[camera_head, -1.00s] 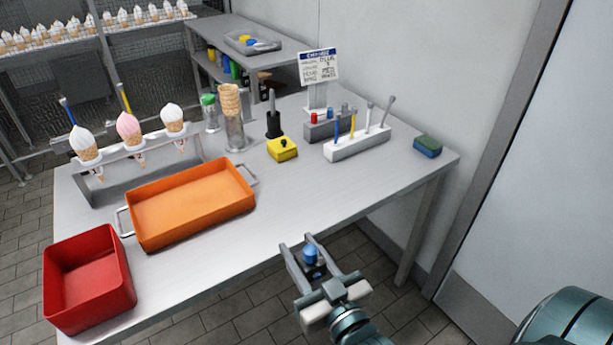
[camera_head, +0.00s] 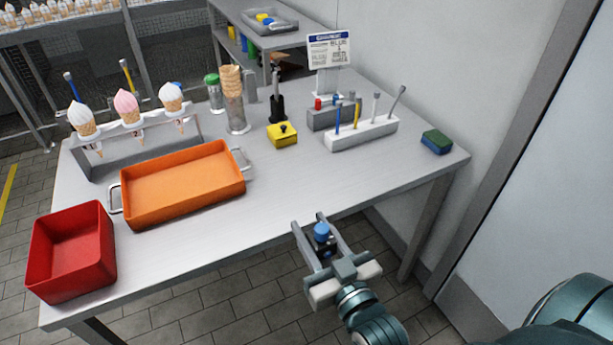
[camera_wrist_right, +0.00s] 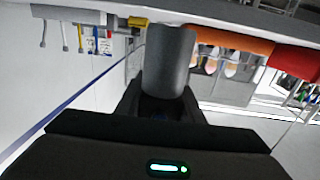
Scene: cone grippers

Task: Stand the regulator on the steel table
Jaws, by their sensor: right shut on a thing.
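The regulator (camera_head: 321,233), a small dark body with a blue knob on top, is held between the fingers of my right gripper (camera_head: 308,222). The gripper is shut on it at the front edge of the steel table (camera_head: 290,195), in the lower middle of the head view. In the right wrist view a dark grey cylinder (camera_wrist_right: 168,65), apparently part of the regulator, stands out between the fingers; its lower end is hidden. I cannot tell its exact height against the tabletop. My left gripper is not in view.
A red bin (camera_head: 70,265) and an orange tray (camera_head: 185,185) take up the table's left. A cone rack (camera_head: 140,145), a yellow box (camera_head: 282,136), a white tool holder (camera_head: 362,134) and a sponge (camera_head: 437,142) stand farther back. The front middle and right of the tabletop are clear.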

